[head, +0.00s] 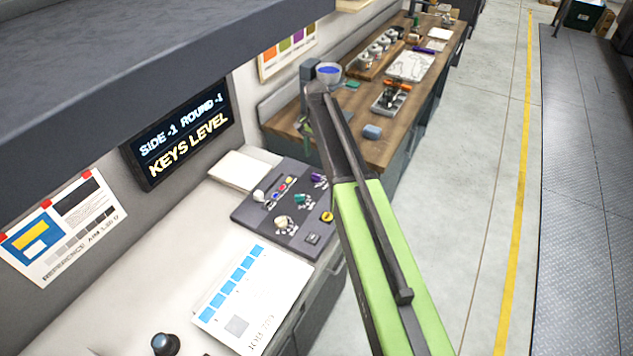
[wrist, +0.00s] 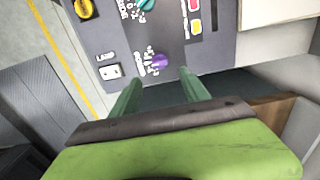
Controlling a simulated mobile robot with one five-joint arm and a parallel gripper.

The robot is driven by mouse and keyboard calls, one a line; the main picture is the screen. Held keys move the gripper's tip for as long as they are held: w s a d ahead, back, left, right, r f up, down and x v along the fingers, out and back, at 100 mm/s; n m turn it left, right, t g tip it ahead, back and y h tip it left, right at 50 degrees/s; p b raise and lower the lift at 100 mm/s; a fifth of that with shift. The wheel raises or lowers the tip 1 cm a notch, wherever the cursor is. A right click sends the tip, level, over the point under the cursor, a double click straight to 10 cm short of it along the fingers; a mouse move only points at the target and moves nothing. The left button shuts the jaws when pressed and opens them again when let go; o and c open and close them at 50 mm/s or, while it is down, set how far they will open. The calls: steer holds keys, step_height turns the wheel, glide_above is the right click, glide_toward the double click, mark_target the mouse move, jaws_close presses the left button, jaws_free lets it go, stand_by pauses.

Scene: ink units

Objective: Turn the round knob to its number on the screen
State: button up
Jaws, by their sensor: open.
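The dark screen (head: 183,135) reads "SIDE -1 ROUND -1" and "KEYS LEVEL". I cannot read which is labelled round. In the wrist view, the purple knob (wrist: 160,60) lies ahead of and between my gripper (wrist: 157,80) fingers, and the teal knob (wrist: 147,4) is cut by the top edge. The green fingers are apart with nothing held. Contact with the panel is not visible.
A printed sheet (head: 255,300) and a dark round knob (head: 165,344) are on the white counter. A dark shelf (head: 150,50) overhangs it. A wooden bench (head: 405,140) stands beyond.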

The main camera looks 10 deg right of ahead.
mark_target(316, 174)
step_height(316, 174, down, 10)
steer(key=b, duration=0.8)
steer(key=shift+r, duration=0.3)
jaws_close()
